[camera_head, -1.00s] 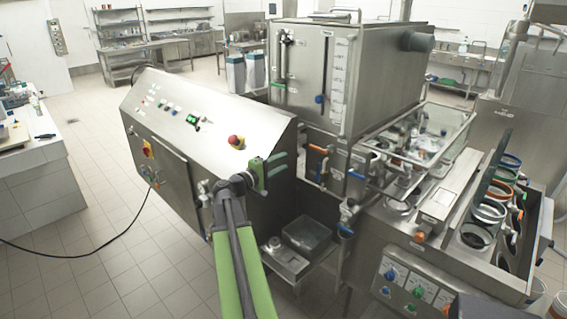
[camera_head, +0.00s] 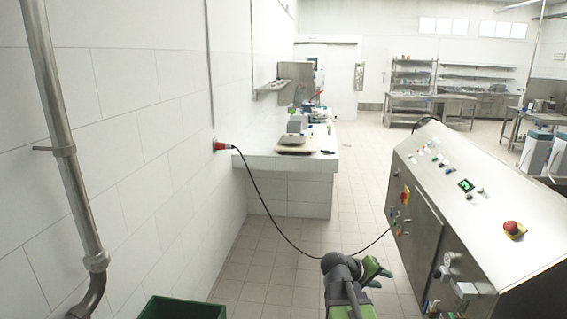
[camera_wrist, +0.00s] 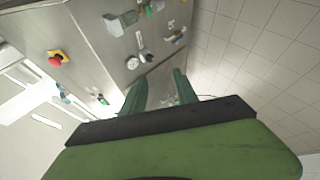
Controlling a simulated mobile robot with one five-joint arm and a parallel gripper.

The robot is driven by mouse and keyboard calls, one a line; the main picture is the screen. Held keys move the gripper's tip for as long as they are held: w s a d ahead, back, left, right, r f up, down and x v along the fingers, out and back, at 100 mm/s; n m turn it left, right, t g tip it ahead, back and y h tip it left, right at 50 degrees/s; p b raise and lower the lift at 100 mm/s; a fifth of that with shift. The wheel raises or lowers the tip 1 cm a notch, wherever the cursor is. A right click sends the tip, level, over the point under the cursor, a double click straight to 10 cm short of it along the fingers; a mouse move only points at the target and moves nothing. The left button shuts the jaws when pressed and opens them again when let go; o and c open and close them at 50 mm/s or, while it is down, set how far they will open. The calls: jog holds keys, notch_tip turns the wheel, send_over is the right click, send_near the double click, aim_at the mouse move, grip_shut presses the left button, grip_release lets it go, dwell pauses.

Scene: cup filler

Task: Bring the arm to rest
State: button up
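My gripper (camera_head: 374,272) shows in the head view low and right of the middle, at the end of my green and grey arm. It is over the floor, left of the slanted steel control cabinet (camera_head: 445,215), and looks apart from it. In the wrist view, the two green fingers of my gripper (camera_wrist: 160,88) stand apart with nothing between them. The cabinet (camera_wrist: 110,70) fills the left and middle of that view, with its red stop button (camera_wrist: 56,60).
A black cable (camera_head: 275,222) runs from a red wall plug (camera_head: 221,146) towards the cabinet. A tiled counter (camera_head: 290,185) stands at the left wall. A green bin (camera_head: 180,308) and a steel pipe (camera_head: 70,150) are at near left. Tiled floor (camera_head: 350,180) is free between counter and cabinet.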

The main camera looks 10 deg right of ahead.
jog(key=s+a+f+g+y, duration=0.1)
jog(key=s+a+f+y, duration=0.1)
jog(key=a, duration=0.7)
jog(key=s+a+f+g+y, duration=0.1)
jog(key=s+a+f+y, duration=0.2)
jog(key=a, duration=0.7)
jog(key=s+a+f+y, duration=0.3)
jog(key=a+f+y, duration=0.2)
jog(key=a, duration=0.4)
jog(key=shift+a+f+g+y, duration=0.15)
jog(key=shift+g+y, duration=0.15)
jog(key=shift+g, duration=0.1)
